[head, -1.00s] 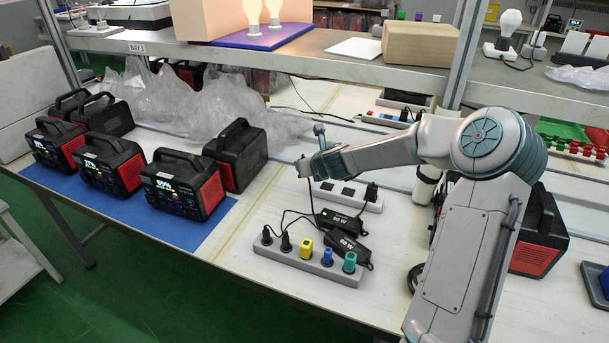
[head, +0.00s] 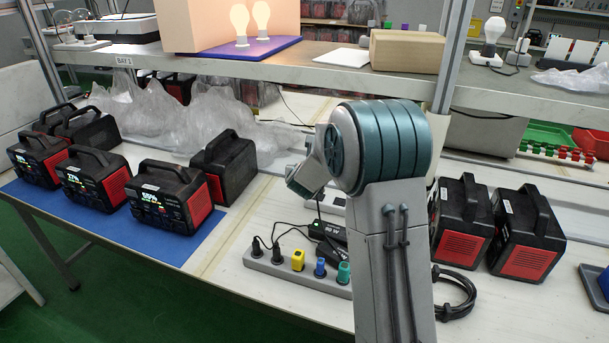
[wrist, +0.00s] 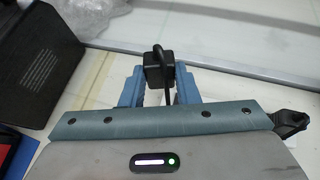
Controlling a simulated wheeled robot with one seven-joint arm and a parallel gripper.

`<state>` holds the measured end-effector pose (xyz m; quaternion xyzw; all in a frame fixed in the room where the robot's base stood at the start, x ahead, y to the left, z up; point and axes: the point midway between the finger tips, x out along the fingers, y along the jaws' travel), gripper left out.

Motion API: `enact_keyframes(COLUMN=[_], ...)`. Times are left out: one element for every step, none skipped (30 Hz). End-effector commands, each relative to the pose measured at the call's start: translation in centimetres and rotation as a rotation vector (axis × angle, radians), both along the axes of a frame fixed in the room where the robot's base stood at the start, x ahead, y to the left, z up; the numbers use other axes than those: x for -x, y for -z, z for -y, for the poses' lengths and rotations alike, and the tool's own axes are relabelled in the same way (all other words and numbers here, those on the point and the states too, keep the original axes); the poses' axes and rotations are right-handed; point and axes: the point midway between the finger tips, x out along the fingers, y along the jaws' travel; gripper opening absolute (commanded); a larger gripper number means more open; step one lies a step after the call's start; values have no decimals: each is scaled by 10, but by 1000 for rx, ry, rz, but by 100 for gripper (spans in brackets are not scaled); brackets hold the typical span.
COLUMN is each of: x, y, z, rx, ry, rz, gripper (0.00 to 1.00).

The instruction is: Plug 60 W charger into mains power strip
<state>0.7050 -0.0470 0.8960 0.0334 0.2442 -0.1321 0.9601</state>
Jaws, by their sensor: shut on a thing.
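In the wrist view, my gripper (wrist: 159,80) is shut on a small black plug (wrist: 157,66), with its cable hanging over the front. In the head view, my arm mostly hides the gripper. Two black charger bricks lie behind the front power strip; the rear one (head: 327,230) shows a label too small to read surely, and the front one is partly behind my arm. The grey front strip (head: 285,283) holds two black plugs (head: 266,250), a yellow plug (head: 298,260), a blue plug (head: 320,267) and a teal plug (head: 343,273). A rear strip (head: 337,203) is largely hidden by my arm.
Black-and-red power stations (head: 172,197) stand on a blue mat (head: 160,240) at left; two more (head: 525,233) stand at right. Crumpled clear plastic (head: 170,115) lies behind. A shelf (head: 340,68) spans above the bench. A coiled black cable (head: 462,290) lies right of my arm.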

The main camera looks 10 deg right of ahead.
Motion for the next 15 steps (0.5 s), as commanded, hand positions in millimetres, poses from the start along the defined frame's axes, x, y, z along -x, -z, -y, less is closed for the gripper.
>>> enact_keyframes(x=[0,0,1,2,3,4,5,6,7,9,10,11,12,13,14], y=[0,0,0,0,-1,-1,-1,-2,-3,-3,-4,-5,-6,-6,-7], z=[-2,-1,1,2,4,6,7,9,11,13,14,16,17,18,19], rx=[3,4,5,8,9,11,13,15,17,18,21,23,25,26,28], ry=[17,34,59,78,96,126,145,166,193,211,228,249,262,274,290], rz=[8,12,17,22,27,33,38,43,48,52,55,59,62,64,67], gripper=[1,1,1,1,1,1,1,1,1,1,1,1,1,1,1])
